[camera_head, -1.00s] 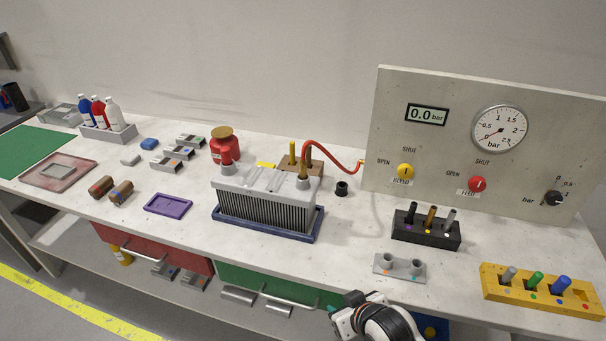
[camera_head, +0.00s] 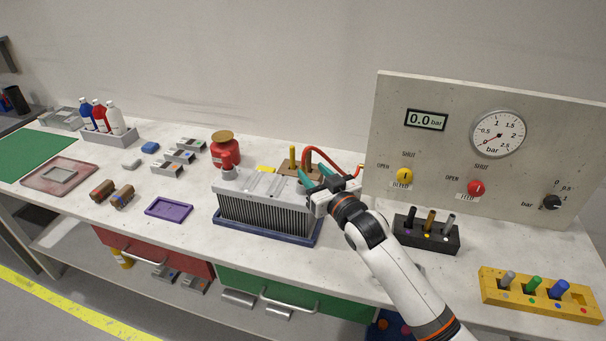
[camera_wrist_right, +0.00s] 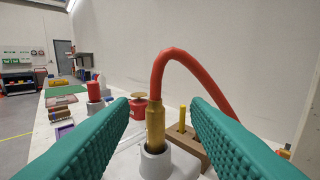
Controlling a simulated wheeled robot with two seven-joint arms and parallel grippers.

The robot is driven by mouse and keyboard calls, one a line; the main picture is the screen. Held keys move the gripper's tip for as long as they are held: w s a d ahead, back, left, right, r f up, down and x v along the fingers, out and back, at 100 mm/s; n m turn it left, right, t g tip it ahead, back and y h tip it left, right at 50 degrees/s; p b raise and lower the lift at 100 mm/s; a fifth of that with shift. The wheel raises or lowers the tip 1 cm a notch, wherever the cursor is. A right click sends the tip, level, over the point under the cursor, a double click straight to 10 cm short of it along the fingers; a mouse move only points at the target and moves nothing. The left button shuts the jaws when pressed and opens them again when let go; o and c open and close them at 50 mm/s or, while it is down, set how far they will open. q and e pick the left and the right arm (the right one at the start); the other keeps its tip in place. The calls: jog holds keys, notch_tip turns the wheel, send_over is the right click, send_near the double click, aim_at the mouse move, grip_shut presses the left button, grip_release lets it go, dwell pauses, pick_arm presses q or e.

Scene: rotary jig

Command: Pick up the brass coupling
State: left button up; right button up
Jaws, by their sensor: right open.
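The brass coupling (camera_wrist_right: 155,128) stands upright in a grey collar (camera_wrist_right: 155,162) in the right wrist view, with a red hose (camera_wrist_right: 172,58) arching from its top. In the head view the collar is on top of the grey finned unit (camera_head: 265,205), and my right gripper largely hides the coupling there. My right gripper (camera_head: 313,178) is open. Its two teal fingers (camera_wrist_right: 160,120) lie to either side of the coupling in the wrist view, apart from it. My left gripper is not in view.
A brown block with a yellow post (camera_wrist_right: 182,120) stands close behind the coupling. The gauge panel (camera_head: 480,145) rises to the right. A black rack (camera_head: 427,234) and a yellow rack (camera_head: 540,294) stand before it. A red pot (camera_head: 225,150) stands behind the unit's left end.

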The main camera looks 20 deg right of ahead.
aim_at(305, 169)
jog(key=shift+w+a, duration=0.15)
jog(key=shift+w, duration=0.65)
jog(key=shift+w+a+p, duration=0.15)
jog(key=shift+w+p, duration=0.2)
jog(key=shift+w, duration=0.15)
jog(key=w, duration=0.2)
jog(key=w+a+p, duration=0.1)
jog(key=shift+f, duration=0.35)
jog(key=shift+w+f, duration=0.1)
jog(key=shift+w, duration=0.45)
jog(key=shift+c, duration=0.3)
grip_shut()
